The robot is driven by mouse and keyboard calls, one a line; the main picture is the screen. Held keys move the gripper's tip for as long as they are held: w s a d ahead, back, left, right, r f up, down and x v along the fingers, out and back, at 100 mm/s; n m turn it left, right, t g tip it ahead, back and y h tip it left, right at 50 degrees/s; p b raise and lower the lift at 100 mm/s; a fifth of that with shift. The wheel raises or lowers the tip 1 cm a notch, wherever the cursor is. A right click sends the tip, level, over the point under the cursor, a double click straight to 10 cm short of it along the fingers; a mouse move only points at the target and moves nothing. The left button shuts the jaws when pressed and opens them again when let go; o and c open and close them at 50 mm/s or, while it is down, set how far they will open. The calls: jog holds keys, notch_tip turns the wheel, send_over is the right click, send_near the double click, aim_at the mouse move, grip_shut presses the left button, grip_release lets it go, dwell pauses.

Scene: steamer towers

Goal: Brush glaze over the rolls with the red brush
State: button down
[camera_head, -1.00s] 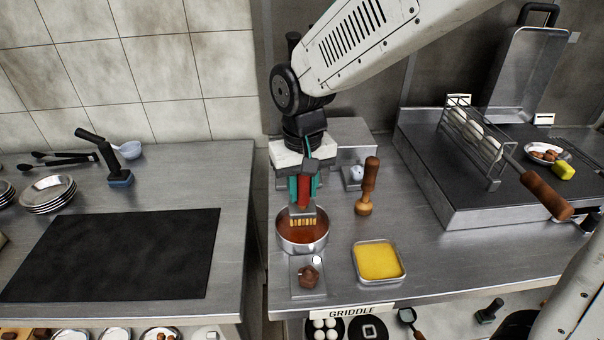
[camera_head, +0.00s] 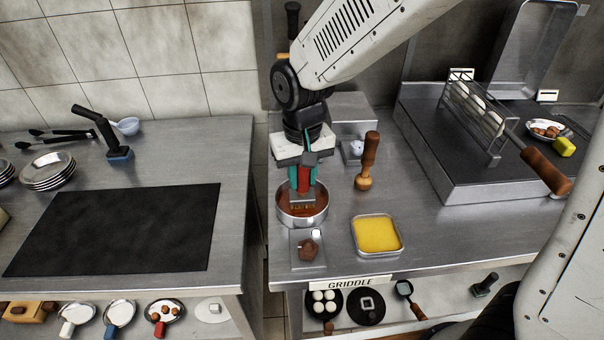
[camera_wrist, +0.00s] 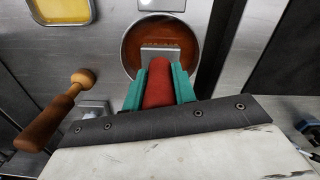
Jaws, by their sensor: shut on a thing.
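My gripper (camera_head: 303,183), with teal fingers, is shut on the red brush (camera_head: 304,176). The brush points down, with its bristle end inside a round metal pot (camera_head: 302,223) of red-brown glaze. Several pale rolls (camera_head: 482,113), apparently the rolls of the task, lie in a wire basket (camera_head: 462,115) on the griddle at the right. Its wooden handle (camera_head: 546,172) points toward the front right.
A square tray of yellow stuff (camera_head: 376,235) stands right of the pot. A small plate with a brown lump (camera_head: 308,250) is in front of the pot. A dark mat (camera_head: 115,230) lies on the left counter.

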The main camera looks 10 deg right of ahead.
jog(key=shift+f, duration=0.45)
dwell(1.4)
jog(key=shift+r, duration=5)
jog(key=shift+s, duration=0.1)
